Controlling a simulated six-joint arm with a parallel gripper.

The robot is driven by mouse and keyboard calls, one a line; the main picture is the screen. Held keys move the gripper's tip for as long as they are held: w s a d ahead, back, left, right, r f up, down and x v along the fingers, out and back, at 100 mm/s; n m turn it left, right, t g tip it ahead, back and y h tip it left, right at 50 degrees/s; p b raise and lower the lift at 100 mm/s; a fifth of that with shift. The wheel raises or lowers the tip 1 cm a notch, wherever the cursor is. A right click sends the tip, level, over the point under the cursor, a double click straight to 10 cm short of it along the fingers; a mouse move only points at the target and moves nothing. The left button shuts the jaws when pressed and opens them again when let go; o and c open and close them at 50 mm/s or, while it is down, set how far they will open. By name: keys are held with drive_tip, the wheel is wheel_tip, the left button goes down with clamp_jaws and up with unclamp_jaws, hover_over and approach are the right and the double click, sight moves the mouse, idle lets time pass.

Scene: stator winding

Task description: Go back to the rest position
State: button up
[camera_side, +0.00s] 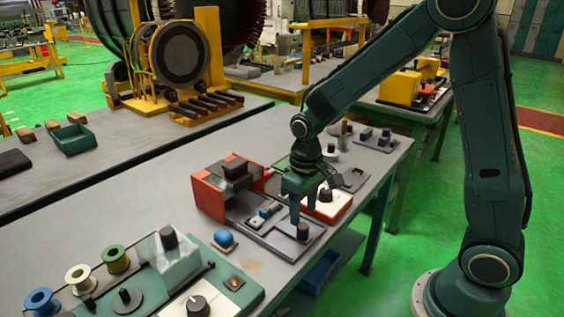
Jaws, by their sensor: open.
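My gripper (312,207) points down over the red-and-grey fixture on the grey workbench. Its fingers are apart, and I see nothing held between them. The fixture has a red block (222,190) at its left, a dark tray (290,240) with a black knob (303,231) near the front, and a red-and-white unit (334,206) with a dark knob at its right. The gripper hides part of the fixture. I cannot tell whether the fingertips touch anything. My arm reaches in from the right, bent at the elbow.
A blue dome (223,237) sits on a small plate left of the fixture. Wire spools (78,278) and a green machine (232,284) with a clear cover stand front left. Small parts (375,137) lie at the bench's far end. Another bench (130,140) runs behind.

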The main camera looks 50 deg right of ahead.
drive_tip(key=shift+s+r, duration=0.2)
drive_tip(key=shift+r, duration=0.45)
drive_tip(key=s+r+t, duration=0.5)
drive_tip(key=s+r, duration=1)
drive_tip(key=s, duration=0.2)
drive_tip(key=shift+s+r+t, duration=0.25)
drive_tip(key=shift+r+t, duration=0.05)
drive_tip(key=shift+r, duration=0.05)
